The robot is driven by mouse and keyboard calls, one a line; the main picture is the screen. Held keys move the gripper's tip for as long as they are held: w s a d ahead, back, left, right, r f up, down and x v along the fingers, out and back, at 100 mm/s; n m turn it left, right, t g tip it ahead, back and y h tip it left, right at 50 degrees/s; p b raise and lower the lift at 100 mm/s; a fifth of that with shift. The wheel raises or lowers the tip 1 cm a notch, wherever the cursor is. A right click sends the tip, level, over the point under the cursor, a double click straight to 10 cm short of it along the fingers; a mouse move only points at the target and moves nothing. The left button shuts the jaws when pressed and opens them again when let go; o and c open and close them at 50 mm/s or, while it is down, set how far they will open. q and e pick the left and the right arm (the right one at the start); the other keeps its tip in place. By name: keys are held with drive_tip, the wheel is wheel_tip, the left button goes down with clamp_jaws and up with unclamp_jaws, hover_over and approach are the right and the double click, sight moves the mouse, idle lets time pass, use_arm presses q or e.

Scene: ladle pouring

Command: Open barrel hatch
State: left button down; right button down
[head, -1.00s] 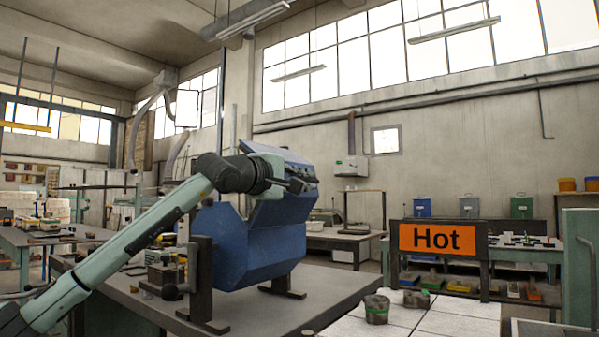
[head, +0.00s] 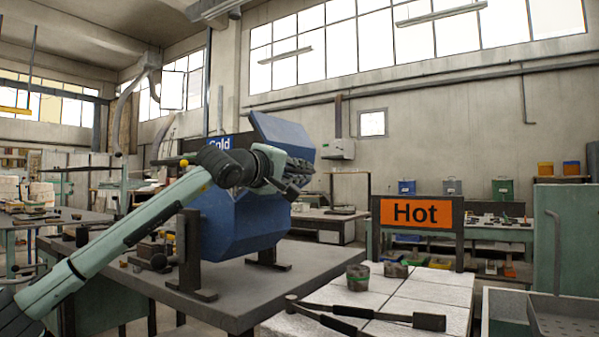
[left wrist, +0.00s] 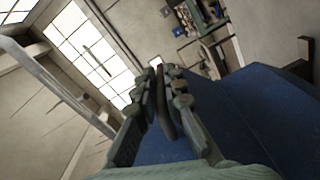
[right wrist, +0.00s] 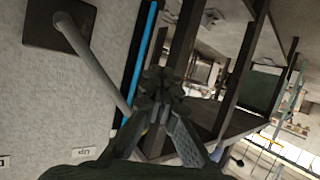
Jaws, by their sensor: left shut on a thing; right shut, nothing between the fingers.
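The blue barrel (head: 240,225) rests on its stand on the grey table. Its hatch (head: 283,138) is a blue panel raised and tilted above the barrel's top. My left gripper (head: 298,172) is at the hatch's near side and shut. In the left wrist view, my left gripper (left wrist: 172,82) is shut on a thin dark piece that looks like the hatch handle (left wrist: 163,108), with blue panel surface to the right. My right gripper (right wrist: 165,82) shows only in the right wrist view, shut and empty. The barrel's inside is hidden.
The grey table (head: 235,310) carries small tools at its left. White tiles (head: 415,290) hold two dark cups (head: 358,277) and long-handled tools (head: 370,315). An orange Hot sign (head: 415,212) stands behind. A tray (head: 560,320) is at the lower right.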

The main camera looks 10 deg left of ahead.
use_arm(q)
drive_tip(key=shift+f, duration=0.45)
use_arm(e)
drive_tip(key=shift+w+a+r+t+y, duration=0.25)
drive_tip(key=shift+a+r+t, duration=0.2)
drive_tip(key=shift+r, duration=0.4)
drive_tip(key=shift+w+a+r+t+y, duration=0.1)
drive_tip(key=shift+a+r+t+y, duration=0.35)
drive_tip(key=shift+r, duration=0.35)
use_arm(q)
drive_tip(key=c, duration=1.6)
unclamp_jaws()
drive_tip(key=shift+a, duration=0.1)
drive_tip(key=shift+r, duration=0.1)
use_arm(e)
drive_tip(key=shift+a, duration=0.1)
use_arm(q)
drive_tip(key=shift+s, duration=0.15)
drive_tip(key=v, duration=1.1)
drive_tip(key=shift+s, duration=0.35)
use_arm(e)
drive_tip(key=shift+f, duration=0.1)
